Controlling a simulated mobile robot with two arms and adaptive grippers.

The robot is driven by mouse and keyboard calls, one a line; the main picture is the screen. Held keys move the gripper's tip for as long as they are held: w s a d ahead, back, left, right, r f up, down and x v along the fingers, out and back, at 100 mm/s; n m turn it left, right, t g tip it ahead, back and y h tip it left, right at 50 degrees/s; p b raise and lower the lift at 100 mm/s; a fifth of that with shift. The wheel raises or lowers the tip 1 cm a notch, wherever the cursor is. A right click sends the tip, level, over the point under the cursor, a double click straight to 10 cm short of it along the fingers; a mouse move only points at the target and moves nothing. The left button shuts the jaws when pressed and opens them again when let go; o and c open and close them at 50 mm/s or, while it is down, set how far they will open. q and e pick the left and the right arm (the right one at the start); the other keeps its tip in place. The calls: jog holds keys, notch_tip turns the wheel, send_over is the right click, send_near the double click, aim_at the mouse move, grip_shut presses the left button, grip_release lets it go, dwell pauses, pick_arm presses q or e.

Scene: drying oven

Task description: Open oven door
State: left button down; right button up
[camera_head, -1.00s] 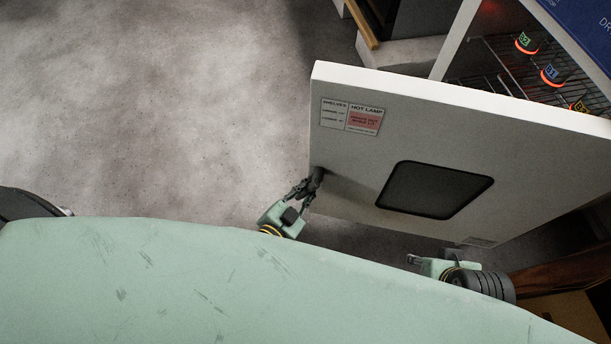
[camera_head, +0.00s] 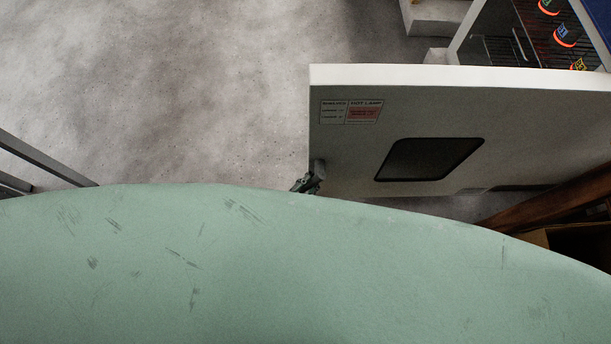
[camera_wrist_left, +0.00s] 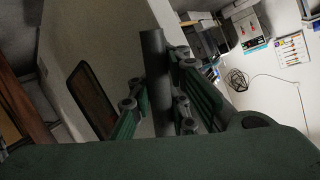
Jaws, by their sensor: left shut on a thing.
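The oven door (camera_head: 345,150) is white with a dark window (camera_head: 430,159) and paper labels near its upper left corner. It stands open, swung away from the oven (camera_head: 468,38). My left gripper (camera_head: 307,182) is at the door's left edge, mostly hidden behind my green body. In the left wrist view, my left gripper (camera_wrist_left: 160,95) is shut on the dark upright bar handle (camera_wrist_left: 153,50), with its fingers on either side. The door (camera_wrist_left: 62,35) and its window (camera_wrist_left: 92,98) also show there. My right gripper is not in view.
Inside the oven, wire racks hold several items with orange-red bands (camera_head: 564,40). A brown wooden piece (camera_head: 550,205) stands at the lower right, close to the door. Open grey floor (camera_head: 170,90) lies to the left. Grey bars (camera_head: 45,158) are at the left edge.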

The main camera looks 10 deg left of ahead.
pick_arm(q)
jog(key=shift+s+a+r, duration=0.1)
jog(key=shift+a+r, duration=0.2)
jog(key=shift+a, duration=0.1)
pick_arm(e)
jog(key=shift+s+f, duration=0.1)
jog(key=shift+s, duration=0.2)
pick_arm(q)
jog(key=c, duration=1.7)
grip_release()
jog(key=shift+s+a, duration=0.1)
jog(key=shift+s, duration=0.1)
jog(key=shift+o, duration=0.3)
jog(key=shift+f, duration=0.1)
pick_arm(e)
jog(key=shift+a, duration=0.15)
pick_arm(q)
jog(key=shift+d, duration=0.2)
